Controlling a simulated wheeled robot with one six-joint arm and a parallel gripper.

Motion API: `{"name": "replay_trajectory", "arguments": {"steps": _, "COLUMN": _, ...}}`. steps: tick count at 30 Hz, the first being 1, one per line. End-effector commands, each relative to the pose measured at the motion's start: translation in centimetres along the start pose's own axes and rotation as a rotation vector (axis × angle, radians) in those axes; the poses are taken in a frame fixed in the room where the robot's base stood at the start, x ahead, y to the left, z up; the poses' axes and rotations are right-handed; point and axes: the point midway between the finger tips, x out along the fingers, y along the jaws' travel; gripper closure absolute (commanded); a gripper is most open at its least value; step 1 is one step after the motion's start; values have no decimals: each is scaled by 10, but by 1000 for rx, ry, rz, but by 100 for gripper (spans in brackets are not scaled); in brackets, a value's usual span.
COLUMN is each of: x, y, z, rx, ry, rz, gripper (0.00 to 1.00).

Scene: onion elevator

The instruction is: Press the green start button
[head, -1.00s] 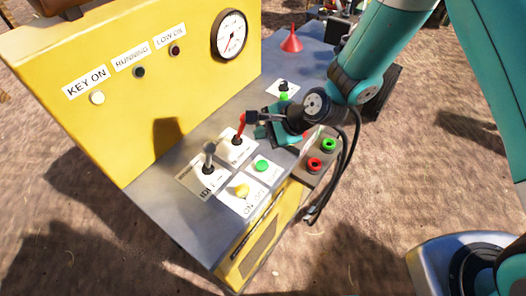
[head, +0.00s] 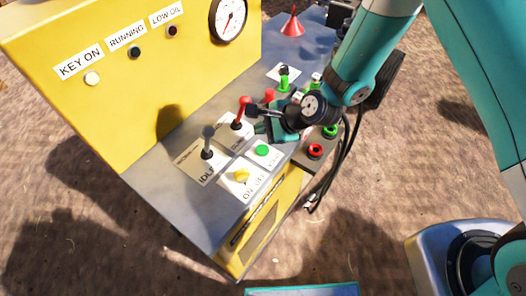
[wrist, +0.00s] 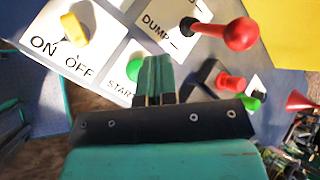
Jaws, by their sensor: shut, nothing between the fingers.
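The green start button (head: 262,150) sits on a white label on the grey control panel (head: 190,170), beside the yellow key switch (head: 241,175). In the wrist view the green button (wrist: 135,68) shows at the left of my finger ends, partly hidden by them, above the "START" label. My gripper (head: 262,129) is just beyond the button in the head view, its teal fingers close over the panel. In the wrist view the fingers (wrist: 155,75) are together and empty. I cannot tell whether they touch the button.
The red-knobbed dump lever (head: 244,103) stands right beside my gripper; its red knob (wrist: 240,33) looms near in the wrist view. The grey idle lever (head: 208,140) stands to the left. Red and green connectors (head: 315,151) and hanging black cables lie to the right.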

Motion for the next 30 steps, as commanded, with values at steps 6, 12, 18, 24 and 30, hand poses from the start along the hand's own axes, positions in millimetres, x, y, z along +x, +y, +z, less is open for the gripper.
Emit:
{"name": "replay_trajectory", "arguments": {"steps": 6, "x": 27, "y": 20, "z": -20, "rx": 0, "ry": 0, "rz": 0, "gripper": 100}}
{"name": "replay_trajectory", "arguments": {"steps": 12, "x": 37, "y": 26, "z": -27, "rx": 0, "ry": 0, "rz": -1, "gripper": 100}}
{"name": "replay_trajectory", "arguments": {"steps": 18, "x": 37, "y": 26, "z": -27, "rx": -1, "ry": 0, "rz": -1, "gripper": 100}}
{"name": "replay_trajectory", "arguments": {"steps": 24, "x": 37, "y": 26, "z": -27, "rx": -1, "ry": 0, "rz": 0, "gripper": 100}}
{"name": "replay_trajectory", "arguments": {"steps": 30, "x": 37, "y": 27, "z": -27, "rx": -1, "ry": 0, "rz": 0, "gripper": 100}}
